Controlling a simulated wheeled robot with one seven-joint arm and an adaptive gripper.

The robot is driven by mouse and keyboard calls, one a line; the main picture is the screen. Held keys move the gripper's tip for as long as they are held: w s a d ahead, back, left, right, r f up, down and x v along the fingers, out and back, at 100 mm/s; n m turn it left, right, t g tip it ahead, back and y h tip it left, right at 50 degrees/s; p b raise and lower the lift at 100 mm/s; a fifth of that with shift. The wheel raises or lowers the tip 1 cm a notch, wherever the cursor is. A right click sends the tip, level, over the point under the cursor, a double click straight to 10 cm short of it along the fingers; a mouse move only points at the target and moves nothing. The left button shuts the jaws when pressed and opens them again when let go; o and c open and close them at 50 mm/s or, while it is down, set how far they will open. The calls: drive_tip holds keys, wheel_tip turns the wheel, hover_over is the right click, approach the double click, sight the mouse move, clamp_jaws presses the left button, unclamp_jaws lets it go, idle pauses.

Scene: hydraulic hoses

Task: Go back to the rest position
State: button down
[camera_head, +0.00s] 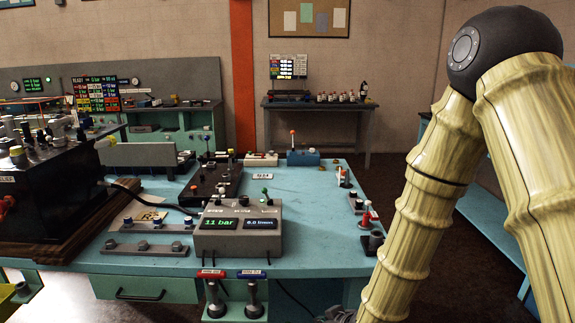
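My arm, in bamboo-like links with a dark round joint, fills the right side of the head view. Its lower end runs down to the bottom edge. A small dark grey part of my gripper (340,315) shows at the bottom edge, left of the lower link. The rest of it is cut off, so I cannot see its fingers or whether it holds anything. It is in front of the blue workbench (310,240), low and near its front edge.
A grey gauge box (238,230) reads "11 bar" and "0.0 l/min". Red-handled and blue-handled hose ends (252,300) hang at the bench's front edge. A black machine (50,190) stands at left. A bottle table (318,105) stands behind. Dark floor lies right of the bench.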

drive_tip(key=s+d+f+m+g+h, duration=0.15)
drive_tip(key=s+d+f, duration=0.25)
drive_tip(key=s+f, duration=0.4)
drive_tip(key=s+d+f+m+g, duration=0.2)
drive_tip(key=s+d+f+g, duration=0.1)
drive_tip(key=s+f, duration=0.55)
drive_tip(key=s+d+f+m+g+h, duration=0.1)
drive_tip(key=s+d+f, duration=0.2)
drive_tip(key=s+f, duration=0.2)
drive_tip(key=s+d+f+m+g+h, duration=0.1)
drive_tip(key=s+f, duration=0.4)
drive_tip(key=s, duration=0.6)
drive_tip(key=shift+s+d+f+m+g, duration=0.2)
drive_tip(key=shift+d+m+g, duration=0.4)
drive_tip(key=shift+d, duration=0.65)
drive_tip(key=shift+w+a, duration=0.1)
